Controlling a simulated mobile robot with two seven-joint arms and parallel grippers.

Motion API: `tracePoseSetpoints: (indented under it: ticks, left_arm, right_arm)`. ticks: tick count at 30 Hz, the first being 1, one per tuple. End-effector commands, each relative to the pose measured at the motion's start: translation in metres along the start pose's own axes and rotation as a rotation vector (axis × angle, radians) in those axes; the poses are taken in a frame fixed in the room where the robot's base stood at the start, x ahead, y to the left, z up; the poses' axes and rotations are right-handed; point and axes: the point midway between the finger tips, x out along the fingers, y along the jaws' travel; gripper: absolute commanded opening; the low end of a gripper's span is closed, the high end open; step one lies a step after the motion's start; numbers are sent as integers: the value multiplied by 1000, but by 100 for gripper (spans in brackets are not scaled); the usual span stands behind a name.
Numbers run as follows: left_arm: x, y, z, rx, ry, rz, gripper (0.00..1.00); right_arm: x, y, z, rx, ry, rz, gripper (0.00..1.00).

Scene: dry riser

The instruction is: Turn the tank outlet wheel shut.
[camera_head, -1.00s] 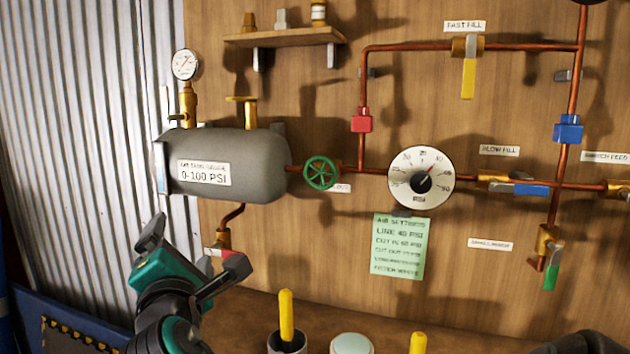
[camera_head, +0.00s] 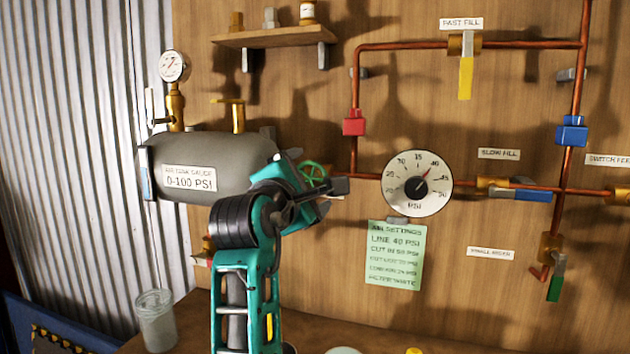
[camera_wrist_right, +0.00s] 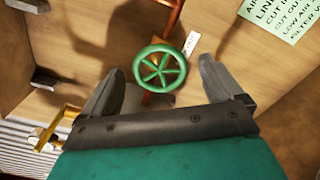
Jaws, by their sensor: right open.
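The green outlet wheel (camera_head: 313,174) sits on the copper pipe just right of the grey air tank (camera_head: 205,150). My right gripper (camera_head: 320,174) is in front of it and partly hides it in the head view. In the right wrist view, the whole round, spoked wheel (camera_wrist_right: 160,67) shows between the two spread fingers of my right gripper (camera_wrist_right: 160,75). The fingers are open, one on each side of the rim, with a gap to it; I cannot tell the depth between them. My left gripper is not in view.
A large pressure dial (camera_head: 417,183) is right of the wheel, with a green settings card (camera_head: 394,254) below. A glass jar (camera_head: 157,320) stands on the bench at lower left. A shelf (camera_head: 275,37) is above the tank.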

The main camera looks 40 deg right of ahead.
Motion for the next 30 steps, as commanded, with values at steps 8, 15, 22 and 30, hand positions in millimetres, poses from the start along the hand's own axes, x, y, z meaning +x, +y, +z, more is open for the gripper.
tracePoseSetpoints:
  ticks: [8,15,22,30]
  left_arm:
    - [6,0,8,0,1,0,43]
    - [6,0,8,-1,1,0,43]
    - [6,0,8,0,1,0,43]
    - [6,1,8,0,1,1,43]
  right_arm:
    - [39,0,0,0,-1,1,93]
    - [46,0,-1,0,2,1,93]
    - [45,0,-1,0,2,1,86]
    - [45,0,-1,0,2,1,60]
